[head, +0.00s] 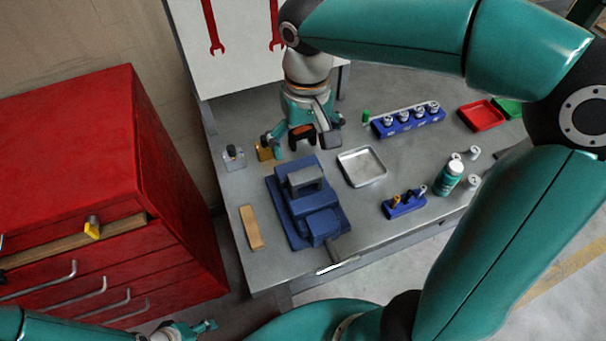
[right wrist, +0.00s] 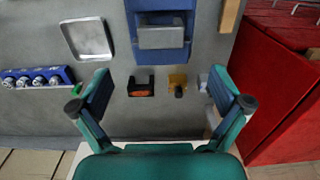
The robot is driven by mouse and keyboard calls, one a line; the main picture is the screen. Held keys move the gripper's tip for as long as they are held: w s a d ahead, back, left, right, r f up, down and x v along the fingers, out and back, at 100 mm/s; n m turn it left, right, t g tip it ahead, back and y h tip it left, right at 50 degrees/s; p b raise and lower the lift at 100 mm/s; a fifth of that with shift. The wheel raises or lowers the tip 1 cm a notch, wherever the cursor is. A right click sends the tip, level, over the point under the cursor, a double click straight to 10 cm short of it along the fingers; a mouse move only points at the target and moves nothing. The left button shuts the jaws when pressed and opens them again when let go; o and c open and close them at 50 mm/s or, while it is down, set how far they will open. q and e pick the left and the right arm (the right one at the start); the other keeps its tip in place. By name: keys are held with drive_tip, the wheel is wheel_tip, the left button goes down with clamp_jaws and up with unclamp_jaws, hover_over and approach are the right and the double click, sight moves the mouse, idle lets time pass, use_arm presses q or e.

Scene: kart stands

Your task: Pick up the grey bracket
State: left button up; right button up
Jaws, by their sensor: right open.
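A grey block-like piece, which looks like the grey bracket (head: 305,178), sits at the back of the blue vise (head: 290,222) on the bench. It also shows at the top of the right wrist view (right wrist: 160,37), against the blue vise (right wrist: 160,8). I cannot tell how firmly it is held. My right gripper (head: 301,143) is open and empty, above the bench behind the vise, apart from the grey piece. Its spread fingers show in the right wrist view (right wrist: 159,90). My left gripper (head: 193,328) is at the lower left edge, only partly seen.
A black-and-orange item (right wrist: 141,87), a brass-coloured block (head: 264,151) and a small grey item (head: 233,157) stand behind the vise. A metal tray (head: 378,178) is right of it, a wooden block (head: 250,227) left. Blue racks (head: 385,131) and a red cabinet (head: 70,150) flank this area.

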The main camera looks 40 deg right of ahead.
sight(305, 174)
wheel_tip(305, 174, down, 7)
drive_tip(key=shift+r, duration=0.15)
drive_tip(key=shift+f+p, duration=0.6)
drive_tip(key=shift+f, duration=2.45)
drive_tip(key=c, duration=1.7)
drive_tip(key=shift+r, duration=0.15)
drive_tip(key=shift+c, duration=0.2)
